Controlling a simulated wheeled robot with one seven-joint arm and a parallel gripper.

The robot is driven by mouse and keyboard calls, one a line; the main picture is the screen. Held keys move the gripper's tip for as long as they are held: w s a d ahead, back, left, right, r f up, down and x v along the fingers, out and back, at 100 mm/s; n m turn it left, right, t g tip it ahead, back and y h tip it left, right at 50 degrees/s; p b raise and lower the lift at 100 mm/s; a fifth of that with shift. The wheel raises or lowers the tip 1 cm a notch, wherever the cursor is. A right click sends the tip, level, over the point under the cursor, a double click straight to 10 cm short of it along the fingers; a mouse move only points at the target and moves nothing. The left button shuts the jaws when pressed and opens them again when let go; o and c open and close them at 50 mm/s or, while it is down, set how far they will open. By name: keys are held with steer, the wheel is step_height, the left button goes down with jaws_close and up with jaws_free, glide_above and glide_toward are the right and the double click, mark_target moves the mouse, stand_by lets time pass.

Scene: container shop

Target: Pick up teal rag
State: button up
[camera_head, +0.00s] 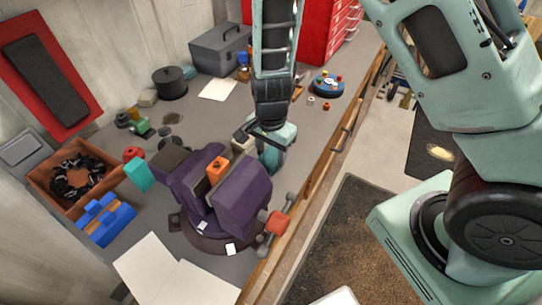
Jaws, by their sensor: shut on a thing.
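A small bright teal piece (138,175), the only thing here matching the teal rag's colour apart from my arm, lies beside the wooden tray on the grey bench. I cannot tell whether it is cloth. My gripper (246,139) is over the bench behind the purple vise, to the right of the teal piece and apart from it. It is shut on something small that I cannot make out. My pale green wrist and dark arm links hide part of the grip.
The purple vise (232,203) with an orange block (217,169) on it stands in front of my gripper. A wooden tray (113,162) of dark parts and blue blocks (106,219) are at left. A grey toolbox (221,51) and red drawers (318,30) stand behind.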

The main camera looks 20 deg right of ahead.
mark_target(271, 155)
step_height(271, 155, up, 10)
stand_by(0.5)
steer(key=shift+o, duration=0.4)
